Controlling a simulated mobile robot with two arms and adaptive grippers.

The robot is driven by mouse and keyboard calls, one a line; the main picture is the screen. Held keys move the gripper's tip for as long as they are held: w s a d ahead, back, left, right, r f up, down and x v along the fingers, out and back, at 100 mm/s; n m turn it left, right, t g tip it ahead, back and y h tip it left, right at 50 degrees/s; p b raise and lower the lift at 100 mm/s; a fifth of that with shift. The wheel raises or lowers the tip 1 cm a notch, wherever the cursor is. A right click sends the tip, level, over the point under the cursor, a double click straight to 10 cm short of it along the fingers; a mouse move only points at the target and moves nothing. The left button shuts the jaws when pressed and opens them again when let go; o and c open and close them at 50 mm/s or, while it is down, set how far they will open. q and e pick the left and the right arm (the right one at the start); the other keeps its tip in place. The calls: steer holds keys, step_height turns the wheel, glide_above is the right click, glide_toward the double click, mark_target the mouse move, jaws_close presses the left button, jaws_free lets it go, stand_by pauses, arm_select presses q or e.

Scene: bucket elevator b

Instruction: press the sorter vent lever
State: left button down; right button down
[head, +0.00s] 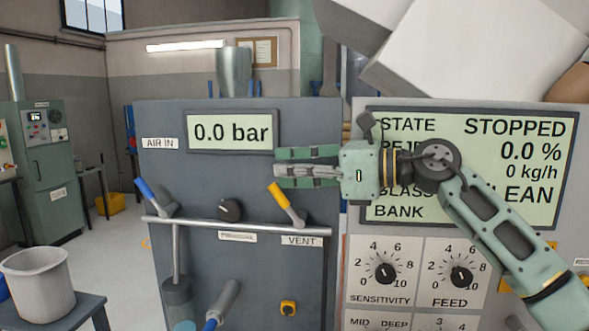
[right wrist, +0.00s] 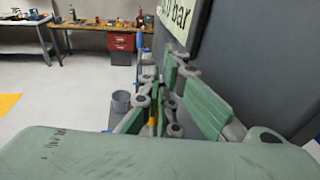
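The vent lever (head: 287,204) has a yellow handle and a grey base, above the VENT label (head: 302,241) on the dark grey panel. It leans up and to the left. My right gripper (head: 280,166) comes in from the right and points left, just above the lever's yellow tip in the head view. Whether they touch is unclear. In the right wrist view its two green fingers stand apart, and a small yellow piece, apparently the lever handle (right wrist: 153,121), shows between them. My left gripper is not in view.
A blue-handled lever (head: 153,196) and a black pressure knob (head: 230,209) sit left of the vent lever. A grey pipe (head: 240,227) runs below them. The pressure display (head: 232,131) reads 0.0 bar. A bucket (head: 38,282) stands at the left.

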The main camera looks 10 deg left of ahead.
steer(key=s+d+r+b, duration=0.2)
steer(key=d+r, duration=0.7)
steer(key=r, duration=0.1)
steer(key=shift+s+d, duration=0.25)
steer(key=shift+s, duration=0.05)
steer(key=shift+a, duration=0.15)
steer(key=shift+f, duration=0.1)
